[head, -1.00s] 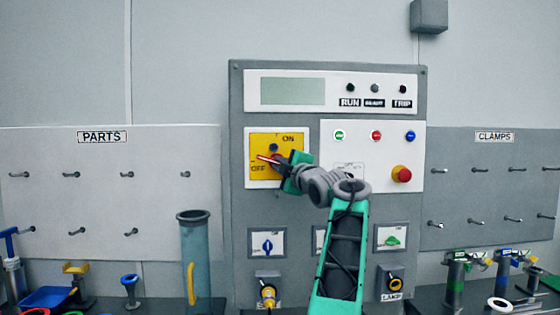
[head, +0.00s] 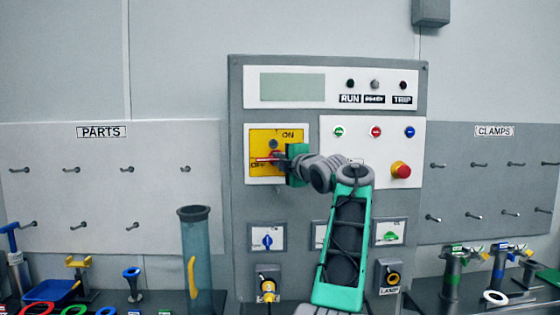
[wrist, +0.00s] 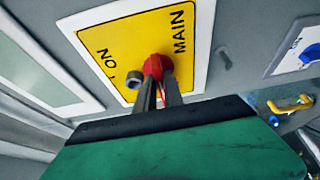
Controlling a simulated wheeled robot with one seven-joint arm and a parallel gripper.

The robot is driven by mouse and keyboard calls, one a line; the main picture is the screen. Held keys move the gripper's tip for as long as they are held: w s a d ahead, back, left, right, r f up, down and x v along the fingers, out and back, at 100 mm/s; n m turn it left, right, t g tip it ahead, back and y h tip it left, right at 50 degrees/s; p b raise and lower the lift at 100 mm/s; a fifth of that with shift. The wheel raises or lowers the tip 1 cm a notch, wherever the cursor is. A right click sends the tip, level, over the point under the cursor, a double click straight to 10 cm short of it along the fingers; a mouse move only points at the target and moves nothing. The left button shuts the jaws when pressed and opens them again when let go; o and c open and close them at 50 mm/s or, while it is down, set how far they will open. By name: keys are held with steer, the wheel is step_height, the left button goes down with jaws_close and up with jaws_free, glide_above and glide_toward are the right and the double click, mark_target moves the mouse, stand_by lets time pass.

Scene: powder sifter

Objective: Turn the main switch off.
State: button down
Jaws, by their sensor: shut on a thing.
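The main switch is a red handle on a yellow plate (head: 262,143) marked ON and OFF, at the upper left of the grey control panel. In the wrist view the red handle (wrist: 157,66) stands out from the yellow plate (wrist: 125,42) marked MAIN. My gripper (head: 277,160) is at the plate, with its fingers (wrist: 158,92) shut on the red handle. In the head view the handle points left, close to the OFF mark, and my gripper covers part of it. A small grey round part (wrist: 134,79) sits beside the handle.
A red emergency button (head: 401,170) and several small buttons are on the white plate right of my gripper. Below are blue (head: 267,242) and green (head: 390,237) knobs. A clear tube (head: 196,260) stands at the left of the panel.

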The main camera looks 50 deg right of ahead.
steer(key=c, duration=1.5)
jaws_free()
steer(key=shift+o, duration=0.2)
steer(key=b+v, duration=0.3)
steer(key=v, duration=0.4)
steer(key=shift+s+a+b, duration=0.25)
steer(key=shift+s+b, duration=0.1)
